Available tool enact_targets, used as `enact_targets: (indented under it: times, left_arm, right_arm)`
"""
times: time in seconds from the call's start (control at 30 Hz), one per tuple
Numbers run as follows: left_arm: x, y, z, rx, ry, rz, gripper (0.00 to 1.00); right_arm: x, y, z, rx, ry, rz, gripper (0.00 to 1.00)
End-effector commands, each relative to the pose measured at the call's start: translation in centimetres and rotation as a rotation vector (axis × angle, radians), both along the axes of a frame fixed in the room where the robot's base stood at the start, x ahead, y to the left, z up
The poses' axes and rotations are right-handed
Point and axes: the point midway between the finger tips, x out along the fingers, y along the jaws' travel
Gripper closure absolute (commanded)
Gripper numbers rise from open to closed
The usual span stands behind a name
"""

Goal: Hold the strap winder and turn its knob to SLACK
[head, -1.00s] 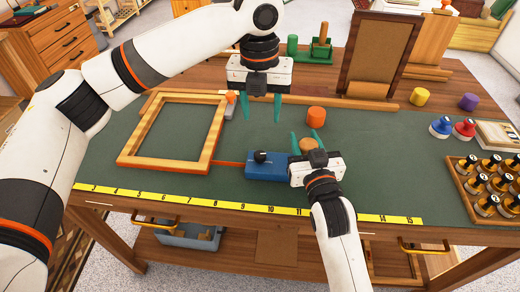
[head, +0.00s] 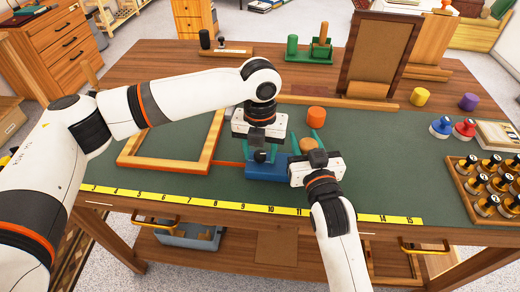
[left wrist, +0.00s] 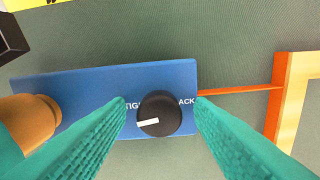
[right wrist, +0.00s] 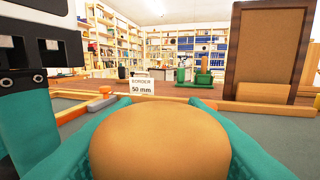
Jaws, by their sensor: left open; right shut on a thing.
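The strap winder (head: 262,171) is a blue box on the green mat, with a black knob (left wrist: 160,114) on top. In the left wrist view, the knob's white mark points left, toward the partly covered TIGHT label; the letters ACK show on its right. My left gripper (left wrist: 160,104) is open above the winder, its fingers on either side of the knob with gaps. It also shows in the head view (head: 258,148). My right gripper (head: 308,143) is shut on the winder's round tan grip (right wrist: 160,140) at the box's right end.
An orange strap (left wrist: 235,90) runs from the winder to the wooden frame (head: 165,164) on the left. An orange cylinder (head: 315,115) stands behind the right gripper. A yellow ruler (head: 210,203) lies along the front edge.

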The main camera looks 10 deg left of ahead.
Motion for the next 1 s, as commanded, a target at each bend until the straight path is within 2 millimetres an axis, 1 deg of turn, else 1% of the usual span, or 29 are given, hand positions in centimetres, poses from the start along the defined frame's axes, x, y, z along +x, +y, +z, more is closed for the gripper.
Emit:
enact_targets:
  times: [0.17,0.2,0.43,0.73,0.87,1.0]
  left_arm:
    - [0.01,0.02,0.01,0.000,0.000,0.001,0.52]
    - [0.00,0.02,0.01,0.000,0.000,0.001,0.58]
    - [0.01,0.02,0.03,0.000,0.000,0.001,0.96]
    - [-0.01,0.01,0.04,0.000,0.001,0.032,0.97]
    - [-0.02,0.00,0.00,0.001,0.001,0.089,0.97]
    - [-0.04,-0.03,0.01,0.000,0.002,0.184,0.97]
  right_arm:
    - [0.00,0.01,0.11,0.001,-0.002,0.000,1.00]
    - [0.00,0.01,0.10,0.001,-0.002,0.000,1.00]
    - [0.00,0.00,0.11,0.001,-0.002,0.000,1.00]
    - [0.01,-0.02,0.11,0.001,-0.002,0.000,1.00]
    - [0.01,-0.03,0.10,0.001,-0.002,-0.001,1.00]
    - [0.01,-0.03,0.10,0.000,-0.002,-0.001,1.00]
